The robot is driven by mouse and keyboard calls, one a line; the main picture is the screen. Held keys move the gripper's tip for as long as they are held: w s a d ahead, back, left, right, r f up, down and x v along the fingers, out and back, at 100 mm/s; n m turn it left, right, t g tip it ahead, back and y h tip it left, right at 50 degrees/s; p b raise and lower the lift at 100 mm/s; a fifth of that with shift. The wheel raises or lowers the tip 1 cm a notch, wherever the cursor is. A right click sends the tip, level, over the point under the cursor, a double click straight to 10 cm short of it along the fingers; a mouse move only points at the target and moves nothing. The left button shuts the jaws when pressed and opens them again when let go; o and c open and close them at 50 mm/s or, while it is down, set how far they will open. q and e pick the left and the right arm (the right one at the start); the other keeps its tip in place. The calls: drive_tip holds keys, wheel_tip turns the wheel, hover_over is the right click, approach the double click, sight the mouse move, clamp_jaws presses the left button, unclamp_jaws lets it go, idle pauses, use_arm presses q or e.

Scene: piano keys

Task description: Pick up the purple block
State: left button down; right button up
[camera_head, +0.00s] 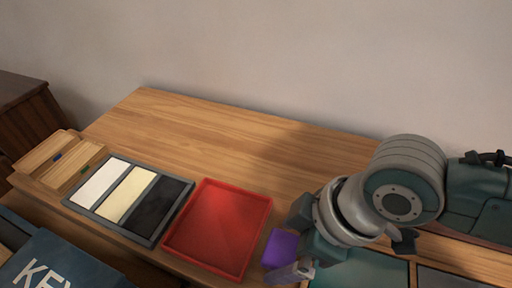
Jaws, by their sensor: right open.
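The purple block (280,249) sits near the front of the wooden table, just right of the red tray. My right gripper (292,243) comes in from the right and is open. One of its fingers shows behind the block and the other in front, near the block's lower edge. The block appears to lie between the fingers or just beyond their tips; I cannot tell whether they touch it. The block's right side is partly hidden by the gripper. My left gripper is not in view.
The red tray (222,228) is empty. Left of it is a grey frame (117,231) with white, cream and black panels, then wooden pieces (60,160) with small blue and green marks. A dark box lettered "KEY" (50,268) is at the lower left. The table's back is clear.

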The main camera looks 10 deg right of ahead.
sight(286, 250)
drive_tip(key=shift+c, duration=0.2)
drive_tip(key=c, duration=1.3)
drive_tip(key=shift+r, duration=0.45)
wheel_tip(286, 250, up, 19)
drive_tip(key=p, duration=0.4)
drive_tip(key=shift+r, duration=0.1)
